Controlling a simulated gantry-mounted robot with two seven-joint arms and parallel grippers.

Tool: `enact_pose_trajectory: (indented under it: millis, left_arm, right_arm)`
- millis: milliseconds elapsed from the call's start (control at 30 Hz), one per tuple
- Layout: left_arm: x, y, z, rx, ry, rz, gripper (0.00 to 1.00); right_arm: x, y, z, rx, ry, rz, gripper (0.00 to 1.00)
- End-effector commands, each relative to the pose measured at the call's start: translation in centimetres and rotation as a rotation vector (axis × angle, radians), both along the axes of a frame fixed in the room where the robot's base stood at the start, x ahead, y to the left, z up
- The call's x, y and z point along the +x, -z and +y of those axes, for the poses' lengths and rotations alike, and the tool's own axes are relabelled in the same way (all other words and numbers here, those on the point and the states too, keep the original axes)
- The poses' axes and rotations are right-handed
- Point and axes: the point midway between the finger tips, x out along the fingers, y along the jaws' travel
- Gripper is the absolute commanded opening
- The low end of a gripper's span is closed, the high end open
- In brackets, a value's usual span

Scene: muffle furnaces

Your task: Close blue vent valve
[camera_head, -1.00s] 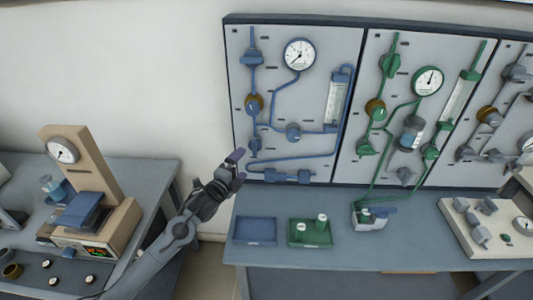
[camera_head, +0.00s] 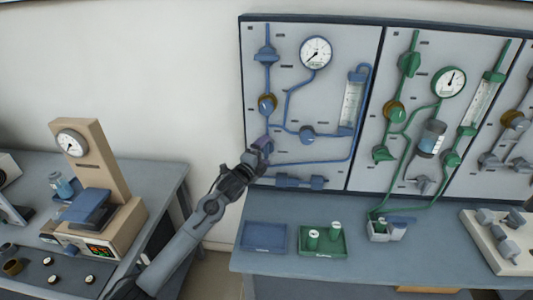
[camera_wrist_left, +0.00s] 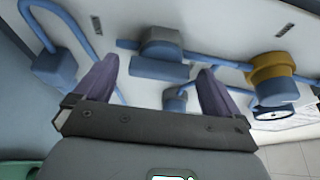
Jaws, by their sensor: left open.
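The panel with blue pipes (camera_head: 335,95) hangs on the wall left of the green-piped one. My left gripper (camera_head: 260,148) is at its lower left and covers the low valve on the left vertical pipe. In the left wrist view that valve (camera_wrist_left: 160,50), with a grey body and blue handle, lies between the open fingertips. I cannot tell whether they touch it. I cannot read which valve is the vent. Other blue valves are at the middle (camera_head: 307,133), top left (camera_head: 266,56) and bottom (camera_head: 300,182). My right gripper is out of view.
A brass-coloured regulator (camera_head: 267,104) sits above the gripper on the same pipe. Below the panel, the bench holds a blue tray (camera_head: 264,237) and a green tray (camera_head: 338,245) with small containers. A tan instrument (camera_head: 95,180) stands on the left bench.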

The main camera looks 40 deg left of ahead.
Motion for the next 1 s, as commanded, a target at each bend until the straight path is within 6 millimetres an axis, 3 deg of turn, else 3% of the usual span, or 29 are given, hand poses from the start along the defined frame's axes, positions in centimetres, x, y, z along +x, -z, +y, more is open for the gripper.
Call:
enact_pose_trajectory:
  millis: [233, 633, 933, 1000]
  left_arm:
    - [1.9, 0.1, 0.3, -0.001, 0.000, 0.001, 0.98]
    - [2.2, 0.0, 0.3, 0.000, 0.001, 0.001, 0.96]
    - [2.2, 0.0, 0.4, 0.000, 0.000, 0.001, 0.50]
    - [2.2, 0.0, 0.4, 0.000, 0.000, 0.001, 0.46]
  right_arm:
    - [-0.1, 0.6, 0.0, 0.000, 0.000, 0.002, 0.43]
    - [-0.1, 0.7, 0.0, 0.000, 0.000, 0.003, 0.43]
    - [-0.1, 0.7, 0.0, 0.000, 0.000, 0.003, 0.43]
    - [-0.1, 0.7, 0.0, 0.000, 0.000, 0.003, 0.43]
